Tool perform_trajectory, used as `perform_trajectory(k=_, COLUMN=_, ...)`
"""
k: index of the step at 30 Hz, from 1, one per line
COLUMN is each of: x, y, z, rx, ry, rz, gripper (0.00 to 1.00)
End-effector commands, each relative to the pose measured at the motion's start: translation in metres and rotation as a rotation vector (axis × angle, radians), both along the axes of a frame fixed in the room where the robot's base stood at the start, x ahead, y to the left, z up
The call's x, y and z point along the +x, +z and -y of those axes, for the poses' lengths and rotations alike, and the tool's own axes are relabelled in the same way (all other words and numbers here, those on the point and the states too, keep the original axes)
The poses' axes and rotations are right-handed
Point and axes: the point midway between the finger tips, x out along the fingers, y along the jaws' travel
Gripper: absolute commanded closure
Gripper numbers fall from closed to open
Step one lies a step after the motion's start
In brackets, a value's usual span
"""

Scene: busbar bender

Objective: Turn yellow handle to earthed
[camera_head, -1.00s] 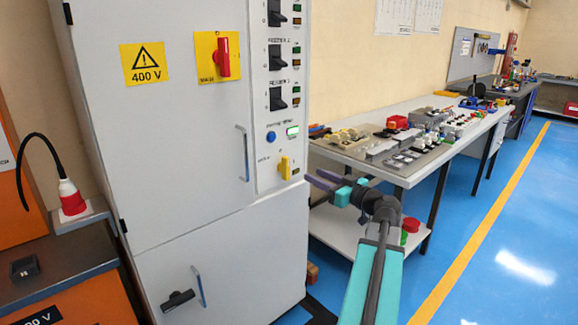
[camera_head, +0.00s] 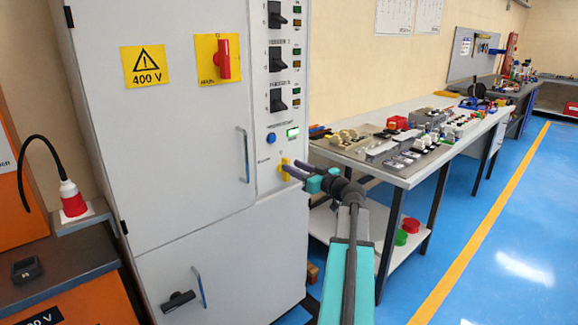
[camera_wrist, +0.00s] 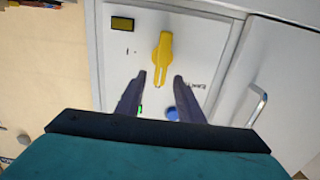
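The yellow handle (camera_head: 284,170) is on the grey cabinet's right-hand control strip, low under a blue button (camera_head: 271,138) and a lit green display (camera_head: 293,132). In the wrist view the yellow handle (camera_wrist: 163,50) points roughly along the picture's vertical. My gripper (camera_head: 291,168) is at the handle in the head view and partly covers it. In the wrist view my gripper (camera_wrist: 160,78) is open, with one finger on each side of the handle's lower end. I see gaps beside the handle; no grip on it shows.
A cabinet door handle (camera_head: 244,155) stands out to the left. A workbench (camera_head: 400,178) with many parts is on the right. The blue floor beyond is clear.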

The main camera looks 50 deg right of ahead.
Motion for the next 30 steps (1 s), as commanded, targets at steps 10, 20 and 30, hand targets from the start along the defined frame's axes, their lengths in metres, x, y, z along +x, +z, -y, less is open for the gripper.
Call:
perform_trajectory(k=10, x=0.028, y=0.0, z=0.002, rx=0.0, ry=0.001, rz=0.0, gripper=0.66)
perform_trajectory(k=20, x=0.028, y=0.0, z=0.002, rx=0.0, ry=0.0, rz=0.0, gripper=0.69)
perform_trajectory(k=30, x=0.029, y=0.0, z=-0.001, rx=0.002, ry=0.003, rz=0.0, gripper=1.0)
